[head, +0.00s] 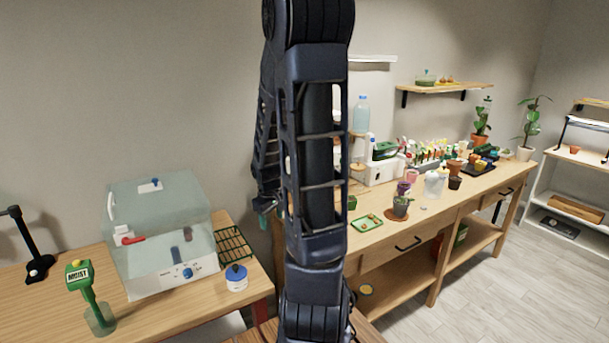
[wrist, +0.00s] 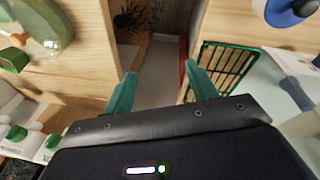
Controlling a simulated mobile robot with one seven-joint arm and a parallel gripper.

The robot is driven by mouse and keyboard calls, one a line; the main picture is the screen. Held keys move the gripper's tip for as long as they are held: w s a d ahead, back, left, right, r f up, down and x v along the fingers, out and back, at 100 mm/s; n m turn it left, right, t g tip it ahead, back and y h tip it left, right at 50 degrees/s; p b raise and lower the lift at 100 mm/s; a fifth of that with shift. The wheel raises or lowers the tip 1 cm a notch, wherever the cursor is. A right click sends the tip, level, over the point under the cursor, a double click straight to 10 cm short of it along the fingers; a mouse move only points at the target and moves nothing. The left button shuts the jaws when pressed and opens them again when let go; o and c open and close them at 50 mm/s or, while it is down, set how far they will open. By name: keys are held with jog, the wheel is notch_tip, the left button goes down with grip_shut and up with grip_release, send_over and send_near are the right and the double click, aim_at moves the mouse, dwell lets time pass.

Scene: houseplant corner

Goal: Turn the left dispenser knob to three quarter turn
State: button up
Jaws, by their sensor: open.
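A white unit (wrist: 30,148) with green knobs (wrist: 18,133) is at the lower left of the wrist view, cut off by the frame edge and my gripper's body. It looks like the dispenser; which knob is the left one I cannot tell.
A clear-lidded box (head: 165,270), a green rack (head: 235,247), a blue-lidded jar (head: 236,281) and a green moisture meter (head: 80,275) are on the left table. A water bottle (head: 361,115), a green tray (head: 366,223) and several pots crowd the right workbench (head: 425,228).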

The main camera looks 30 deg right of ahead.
jog(key=w+d+f+n+t+y, duration=0.1)
jog(key=w+d+f+t+y, duration=0.15)
jog(key=f, duration=0.45)
jog(key=w+d+f+n+t+y, duration=0.1)
jog(key=w+f+y, duration=0.25)
jog(key=f, duration=0.25)
jog(key=w+d+r+m+t+h, duration=0.2)
jog(key=d+r+m+t+h, duration=0.3)
jog(key=d+r+t, duration=1.1)
jog(key=w+d+g, duration=0.3)
jog(key=w+d, duration=0.1)
jog(key=w, duration=0.6)
jog(key=shift+w+d+r, duration=0.3)
jog(key=shift+g, duration=0.25)
jog(key=c, duration=1)
